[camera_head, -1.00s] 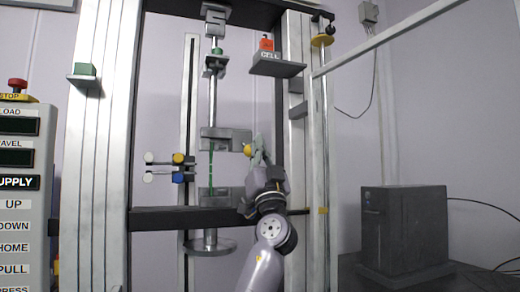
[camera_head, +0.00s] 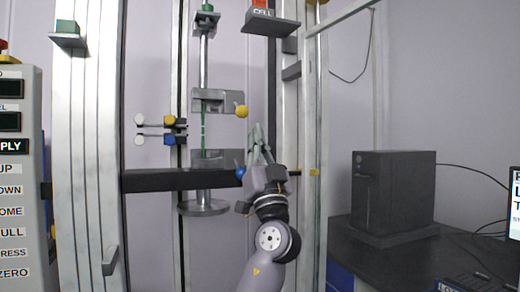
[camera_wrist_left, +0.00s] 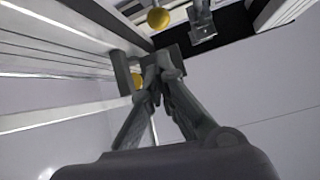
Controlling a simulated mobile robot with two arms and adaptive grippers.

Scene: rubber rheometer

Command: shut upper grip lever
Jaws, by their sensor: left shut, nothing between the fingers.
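The upper grip (camera_head: 217,100) is a grey block on the vertical rod of the test frame. Its lever ends in a yellow knob (camera_head: 241,111) at the block's right side. My left gripper (camera_head: 259,130) is shut and empty, its fingers pointing up, just below and right of the yellow knob and apart from it in the picture. In the left wrist view, the shut fingertips (camera_wrist_left: 160,73) lie near a dark grey block; a yellow ball (camera_wrist_left: 158,18) shows beyond them. Which part that ball belongs to is unclear. My right gripper is out of view.
A thin green strip (camera_head: 203,130) hangs between the upper grip and the lower grip (camera_head: 213,158). A blue knob (camera_head: 240,172) sits beside my left wrist. The frame's crossbar (camera_head: 160,180) and uprights (camera_head: 285,110) stand close. A dark cabinet (camera_head: 393,195) is at right.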

